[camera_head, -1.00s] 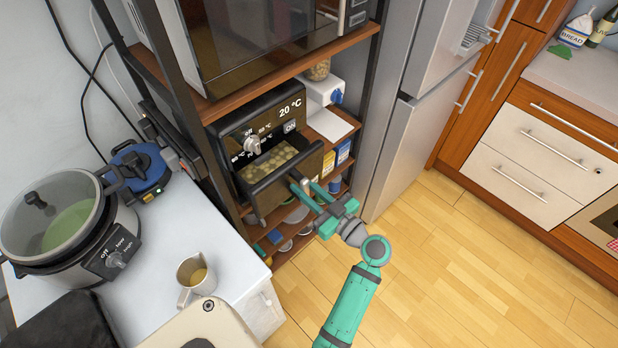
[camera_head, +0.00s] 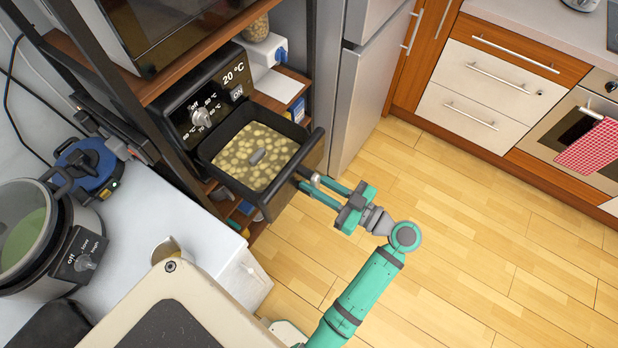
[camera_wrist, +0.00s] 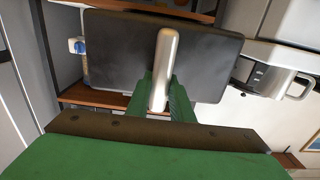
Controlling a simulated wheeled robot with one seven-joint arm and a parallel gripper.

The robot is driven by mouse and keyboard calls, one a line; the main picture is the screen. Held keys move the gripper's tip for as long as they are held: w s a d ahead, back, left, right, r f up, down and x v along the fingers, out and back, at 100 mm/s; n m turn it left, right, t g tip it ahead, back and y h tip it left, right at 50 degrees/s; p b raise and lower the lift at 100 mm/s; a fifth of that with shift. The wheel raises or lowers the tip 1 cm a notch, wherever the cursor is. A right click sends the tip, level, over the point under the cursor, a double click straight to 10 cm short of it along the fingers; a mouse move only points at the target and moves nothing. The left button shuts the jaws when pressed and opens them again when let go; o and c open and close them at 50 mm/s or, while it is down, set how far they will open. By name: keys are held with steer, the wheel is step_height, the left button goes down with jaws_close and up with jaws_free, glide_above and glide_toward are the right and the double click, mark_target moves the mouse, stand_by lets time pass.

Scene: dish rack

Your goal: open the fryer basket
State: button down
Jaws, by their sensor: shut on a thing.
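The black fryer (camera_head: 180,118) stands on the shelf rack, its front panel reading 20 °C. Its basket (camera_head: 215,178) is drawn well out of the body like a drawer, and pale chunks of food (camera_head: 248,165) show inside. My green gripper (camera_head: 308,184) is at the front of the basket, shut on its bar handle (camera_head: 292,172). In the wrist view, the pale handle (camera_wrist: 166,55) runs upright between the two fingers (camera_wrist: 160,92), with the dark basket front (camera_wrist: 120,50) behind it. The fingertips are partly hidden by the handle.
A white counter (camera_head: 150,205) with a slow cooker (camera_head: 75,250), a blue appliance (camera_head: 88,168) and a small jug (camera_head: 168,250) lies to the left. A fridge (camera_head: 355,95) stands right of the rack. The wooden floor (camera_head: 470,240) to the right is clear.

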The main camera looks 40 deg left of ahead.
steer(key=c, duration=1.6)
jaws_free()
steer(key=shift+o, duration=0.2)
steer(key=d, duration=1.1)
steer(key=shift+w, duration=0.4)
steer(key=shift+a+f, duration=0.1)
